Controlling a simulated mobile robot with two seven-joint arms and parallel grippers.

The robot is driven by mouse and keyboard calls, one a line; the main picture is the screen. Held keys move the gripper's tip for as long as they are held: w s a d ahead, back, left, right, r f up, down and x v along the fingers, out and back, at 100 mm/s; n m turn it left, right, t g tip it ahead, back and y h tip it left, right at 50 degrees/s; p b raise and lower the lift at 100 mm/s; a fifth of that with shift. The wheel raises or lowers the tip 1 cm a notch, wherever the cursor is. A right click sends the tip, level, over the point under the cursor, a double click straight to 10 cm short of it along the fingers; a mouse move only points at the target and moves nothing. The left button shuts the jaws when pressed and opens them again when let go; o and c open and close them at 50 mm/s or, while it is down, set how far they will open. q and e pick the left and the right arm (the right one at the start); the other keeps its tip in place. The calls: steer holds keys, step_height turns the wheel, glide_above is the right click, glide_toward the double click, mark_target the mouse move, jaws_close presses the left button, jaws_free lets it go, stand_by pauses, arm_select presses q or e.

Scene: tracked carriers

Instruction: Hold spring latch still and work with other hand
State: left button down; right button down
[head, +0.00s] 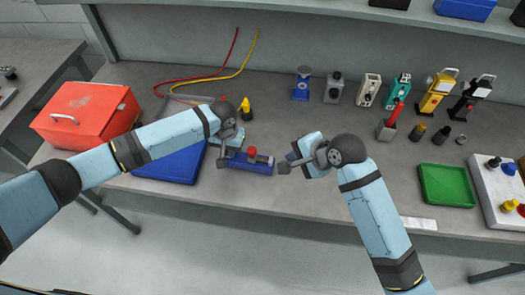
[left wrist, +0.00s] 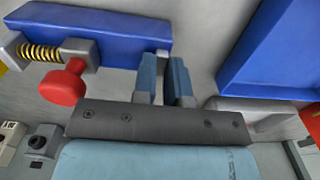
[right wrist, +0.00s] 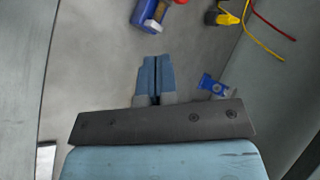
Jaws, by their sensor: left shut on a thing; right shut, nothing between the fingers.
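The spring latch (head: 262,166) is a blue bar with a grey end, a coiled spring and a red knob, lying near the front of the grey bench. In the left wrist view its blue body (left wrist: 105,32), spring and red knob (left wrist: 65,82) show clearly. My left gripper (head: 224,160) is shut on the blue body at the end away from the knob; its fingers (left wrist: 165,75) hide part of the bar. My right gripper (head: 284,168) is shut and empty, just right of the latch and apart from it. The right wrist view shows its closed fingers (right wrist: 156,75) and the latch (right wrist: 146,14) beyond.
A blue tray (head: 175,168) lies left of the latch, with a red toolbox (head: 88,112) further left. A yellow-and-black item (head: 245,108) stands behind. Red and yellow cables (head: 232,62) lie at the back. Several devices and a green tray (head: 447,186) occupy the right side.

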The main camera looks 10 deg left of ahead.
steer(key=n, duration=0.2)
glide_toward(254, 156)
step_height(254, 156, down, 2)
steer(key=shift+w+a+f+n, duration=0.15)
steer(key=shift+w+a+f, duration=0.2)
steer(key=shift+a, duration=0.2)
steer(key=shift+w+a+f+n, duration=0.15)
steer(key=shift+w+a+f, duration=0.15)
steer(key=shift+a, duration=0.25)
steer(key=shift+w+a+f, duration=0.1)
steer(key=shift+w+a, duration=0.15)
steer(key=shift+a, duration=0.2)
